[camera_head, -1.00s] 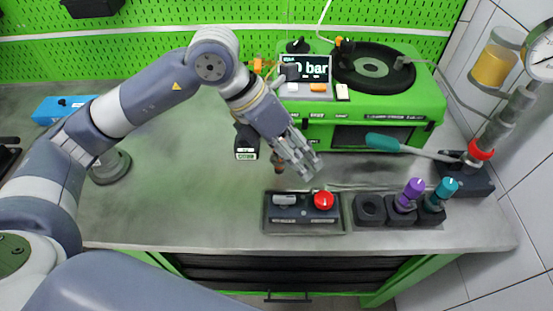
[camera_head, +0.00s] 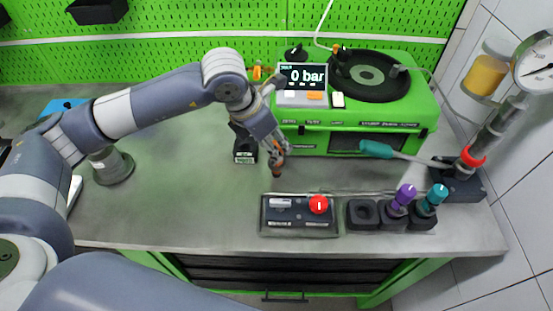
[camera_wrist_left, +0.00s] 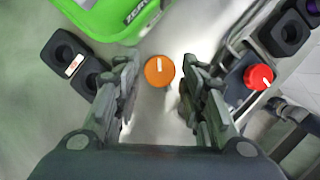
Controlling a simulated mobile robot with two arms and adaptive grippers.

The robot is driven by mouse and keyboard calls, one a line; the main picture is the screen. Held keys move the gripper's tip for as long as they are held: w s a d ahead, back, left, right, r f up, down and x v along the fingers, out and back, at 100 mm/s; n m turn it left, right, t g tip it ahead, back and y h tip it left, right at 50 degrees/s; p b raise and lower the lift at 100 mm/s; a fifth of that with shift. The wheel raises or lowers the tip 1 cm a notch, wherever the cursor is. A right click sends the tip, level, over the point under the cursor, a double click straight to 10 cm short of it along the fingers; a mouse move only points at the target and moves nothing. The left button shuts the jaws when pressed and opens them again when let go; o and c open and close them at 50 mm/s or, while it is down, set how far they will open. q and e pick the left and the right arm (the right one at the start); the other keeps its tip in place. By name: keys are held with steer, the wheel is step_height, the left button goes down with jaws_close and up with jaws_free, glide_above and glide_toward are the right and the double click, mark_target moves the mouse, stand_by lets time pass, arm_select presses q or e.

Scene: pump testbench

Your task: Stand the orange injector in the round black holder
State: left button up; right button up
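The orange injector (camera_head: 277,168) is on the bench in front of the green test machine. In the left wrist view its round orange top (camera_wrist_left: 160,71), with a white mark, shows between my fingers. My left gripper (camera_head: 276,150) is over it, pointing down. Its fingers (camera_wrist_left: 160,85) are apart, with a gap on each side of the orange top. A black holder with an empty round hole (camera_head: 362,214) stands at the front right; a similar one shows in the left wrist view (camera_wrist_left: 285,33). My right gripper is not in view.
Holders with a purple injector (camera_head: 405,196) and a teal injector (camera_head: 436,197) stand beside the empty one. A tray (camera_head: 298,232) holds a red-topped part (camera_head: 318,205). Black blocks (camera_head: 244,150) stand left of my gripper. The green machine (camera_head: 425,125) is behind.

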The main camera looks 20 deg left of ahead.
mark_target(276, 166)
arm_select(q)
steer(key=shift+x, duration=1.25)
jaws_close()
steer(key=shift+w, duration=0.1)
